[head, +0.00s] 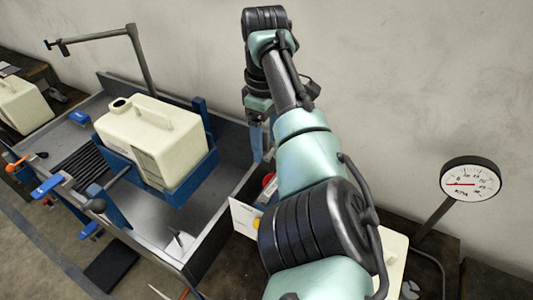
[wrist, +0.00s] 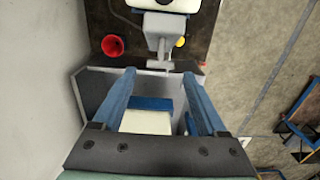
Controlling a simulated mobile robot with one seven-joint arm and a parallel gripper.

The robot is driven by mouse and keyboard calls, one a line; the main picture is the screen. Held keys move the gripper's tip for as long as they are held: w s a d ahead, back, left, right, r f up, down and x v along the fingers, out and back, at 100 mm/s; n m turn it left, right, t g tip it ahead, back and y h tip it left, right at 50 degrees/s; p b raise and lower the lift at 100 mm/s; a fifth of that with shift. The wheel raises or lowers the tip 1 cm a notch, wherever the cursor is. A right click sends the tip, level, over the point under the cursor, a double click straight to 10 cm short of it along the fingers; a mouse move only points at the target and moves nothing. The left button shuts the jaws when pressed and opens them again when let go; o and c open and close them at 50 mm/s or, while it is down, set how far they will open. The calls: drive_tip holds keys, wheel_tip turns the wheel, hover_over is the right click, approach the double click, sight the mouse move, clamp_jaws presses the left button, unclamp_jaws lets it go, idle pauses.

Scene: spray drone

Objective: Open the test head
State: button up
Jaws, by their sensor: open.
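I cannot tell for sure which part is the test head. In the wrist view a grey fitting (wrist: 160,50) stands out from a white body (wrist: 168,5) at the top, just beyond my fingertips. My gripper (wrist: 161,78) is open, with blue fingers spread and nothing held between them. It also shows in the head view (head: 257,135), above the right rear end of a grey trough (head: 215,260). My arm hides much of the bench there. A cream tank (head: 160,135) sits tilted in a blue cradle (head: 190,180) in the trough.
A dial gauge (head: 470,180) stands at the right by the wall. A bent grey post (head: 140,60) rises behind the tank. Another cream tank (head: 22,105) is at far left.

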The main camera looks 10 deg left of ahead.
wheel_tip(320, 180, up, 9)
drive_tip(key=b, duration=0.1)
drive_tip(key=shift+b, duration=0.3)
drive_tip(key=shift+a, duration=0.15)
